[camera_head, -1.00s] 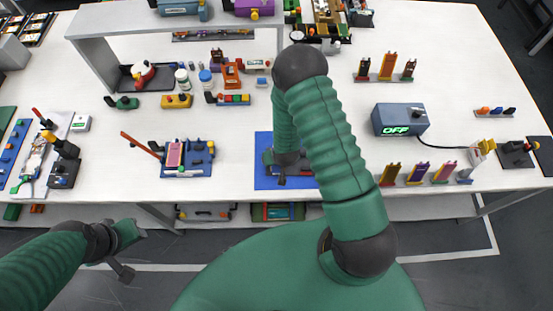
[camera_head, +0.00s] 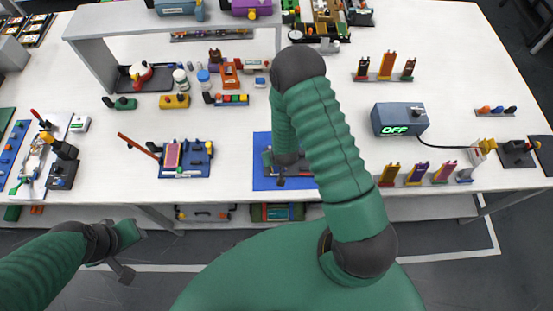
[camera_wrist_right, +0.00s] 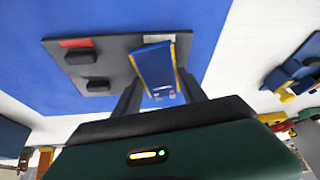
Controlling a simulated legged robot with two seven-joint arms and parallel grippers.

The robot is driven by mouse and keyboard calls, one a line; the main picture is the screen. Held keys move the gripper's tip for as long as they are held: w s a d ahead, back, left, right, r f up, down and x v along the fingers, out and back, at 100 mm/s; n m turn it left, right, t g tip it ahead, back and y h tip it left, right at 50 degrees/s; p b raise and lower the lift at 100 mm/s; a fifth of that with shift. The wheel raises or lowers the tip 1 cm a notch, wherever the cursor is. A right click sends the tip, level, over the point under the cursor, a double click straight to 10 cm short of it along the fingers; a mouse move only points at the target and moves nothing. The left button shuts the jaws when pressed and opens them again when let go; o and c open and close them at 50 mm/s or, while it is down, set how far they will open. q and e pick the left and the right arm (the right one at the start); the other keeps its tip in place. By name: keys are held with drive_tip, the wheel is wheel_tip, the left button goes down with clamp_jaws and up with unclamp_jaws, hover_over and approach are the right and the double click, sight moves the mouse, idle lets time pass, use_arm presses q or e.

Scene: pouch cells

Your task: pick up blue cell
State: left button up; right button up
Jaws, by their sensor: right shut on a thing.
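The blue cell (camera_wrist_right: 155,68), a flat blue piece with yellow edges, shows in the right wrist view between the fingers of my right gripper (camera_wrist_right: 160,93). The right gripper is shut on it. The cell is over a dark grey plate (camera_wrist_right: 112,50) with black blocks and a red patch; I cannot tell whether they touch. In the head view my right gripper (camera_head: 281,177) points down over the blue mat (camera_head: 262,177), and the cell is not clear there. My left gripper (camera_head: 133,254) is open and empty in front of the table's front edge.
A blue tray (camera_head: 184,172) with a pink piece lies left of the mat. An "OFF" box (camera_head: 400,120) stands to the right, behind a row of coloured upright cells (camera_head: 416,173). Bottles and small parts stand behind. White table shows between the mat and the blue tray.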

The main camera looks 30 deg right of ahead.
drive_tip(key=shift+c, duration=1.1)
drive_tip(key=shift+a, duration=0.15)
